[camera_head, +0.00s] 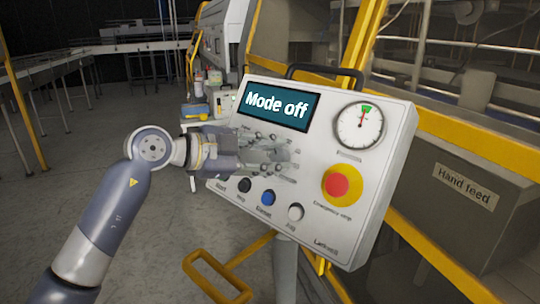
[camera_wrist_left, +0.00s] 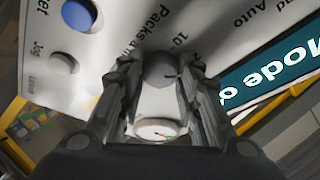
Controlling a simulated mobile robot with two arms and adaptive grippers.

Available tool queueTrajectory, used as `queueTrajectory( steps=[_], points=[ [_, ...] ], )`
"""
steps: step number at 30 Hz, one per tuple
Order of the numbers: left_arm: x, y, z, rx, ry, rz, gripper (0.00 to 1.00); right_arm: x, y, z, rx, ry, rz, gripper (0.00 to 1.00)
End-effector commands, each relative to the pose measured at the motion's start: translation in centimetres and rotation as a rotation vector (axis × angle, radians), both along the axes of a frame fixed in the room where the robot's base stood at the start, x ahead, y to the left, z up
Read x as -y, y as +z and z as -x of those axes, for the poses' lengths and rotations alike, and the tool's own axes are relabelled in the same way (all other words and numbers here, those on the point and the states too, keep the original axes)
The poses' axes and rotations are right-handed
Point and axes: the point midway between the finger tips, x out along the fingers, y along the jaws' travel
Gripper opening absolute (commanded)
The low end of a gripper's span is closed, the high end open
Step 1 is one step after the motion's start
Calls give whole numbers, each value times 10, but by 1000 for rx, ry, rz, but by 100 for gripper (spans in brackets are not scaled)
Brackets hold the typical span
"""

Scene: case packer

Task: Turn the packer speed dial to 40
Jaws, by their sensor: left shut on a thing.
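The white control panel (camera_head: 340,215) fills the middle of the head view, with a screen (camera_head: 276,105) reading "Mode off". My left gripper (camera_head: 285,158) is at the panel's left-middle area, and its fingers look partly see-through there. In the left wrist view my left gripper (camera_wrist_left: 160,85) has a finger on each side of a grey round speed dial (camera_wrist_left: 160,69) with a dark mark, beside lettering like "Packs a min" and "10". It is shut on this dial. A white round part (camera_wrist_left: 160,128) also shows between the fingers. The dial's setting cannot be read. My right gripper is not in view.
A gauge (camera_head: 359,125) and a red emergency stop (camera_head: 338,184) sit on the panel's right. Black (camera_head: 244,185), blue (camera_head: 267,197) and white (camera_head: 295,212) buttons line its lower edge. A yellow frame (camera_head: 215,278) stands below. Open floor lies to the left.

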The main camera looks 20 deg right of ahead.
Motion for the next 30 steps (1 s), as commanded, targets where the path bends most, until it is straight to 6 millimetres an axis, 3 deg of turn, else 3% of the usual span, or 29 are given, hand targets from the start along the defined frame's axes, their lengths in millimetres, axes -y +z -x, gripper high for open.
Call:
queueTrajectory(
  steps=[30],
  points=[
    [2,5,-2,680,-457,-410,8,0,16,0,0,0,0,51]
  ],
)
